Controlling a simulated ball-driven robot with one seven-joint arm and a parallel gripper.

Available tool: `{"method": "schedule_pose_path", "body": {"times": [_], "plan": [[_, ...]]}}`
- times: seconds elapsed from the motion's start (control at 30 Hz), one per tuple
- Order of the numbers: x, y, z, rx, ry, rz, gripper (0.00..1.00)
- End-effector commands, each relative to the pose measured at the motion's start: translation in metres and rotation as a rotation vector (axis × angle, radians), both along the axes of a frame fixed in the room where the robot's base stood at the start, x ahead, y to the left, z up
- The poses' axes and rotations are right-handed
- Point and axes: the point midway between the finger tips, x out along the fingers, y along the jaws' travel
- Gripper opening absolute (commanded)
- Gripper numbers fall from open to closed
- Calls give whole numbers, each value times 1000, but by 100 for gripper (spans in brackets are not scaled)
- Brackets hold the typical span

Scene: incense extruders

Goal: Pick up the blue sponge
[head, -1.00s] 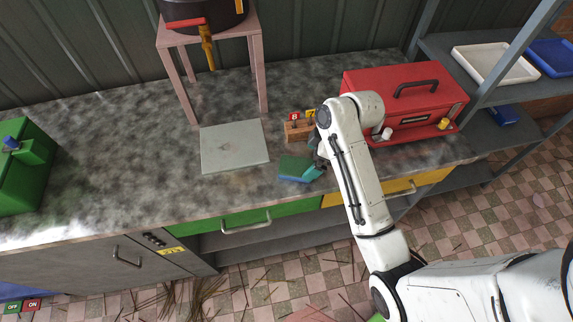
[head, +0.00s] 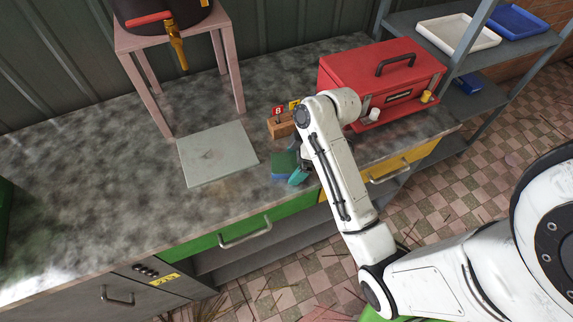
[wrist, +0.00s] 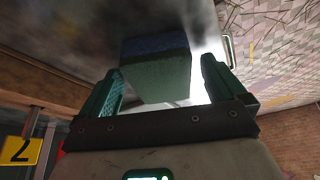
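The sponge (head: 283,165), green on top with a blue lower layer, lies on the worktop near its front edge, right of a flat grey plate. My gripper (head: 297,172) is low at the sponge's right side, partly hidden by my arm; a teal finger shows there. In the wrist view the sponge (wrist: 157,76) sits between the two teal fingers of my gripper (wrist: 162,85). The left finger is close to the sponge, and a clear gap shows on the right side. The fingers are apart and not closed on it.
The grey plate (head: 217,155) lies left of the sponge. A wooden block with numbered tags (head: 281,125) stands just behind it. A red box (head: 380,80) stands to the right rear. A pink stand (head: 170,42) holds a dark pot. The worktop's left part is clear.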

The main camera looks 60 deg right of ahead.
Motion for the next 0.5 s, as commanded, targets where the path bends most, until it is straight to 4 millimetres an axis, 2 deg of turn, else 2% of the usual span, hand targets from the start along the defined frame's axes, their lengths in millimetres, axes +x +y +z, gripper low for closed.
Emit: {"method": "schedule_pose_path", "body": {"times": [0.07,0.5], "plan": [[0,0,0,0,0,0,89],[0,0,0,0,0,0,47]]}}
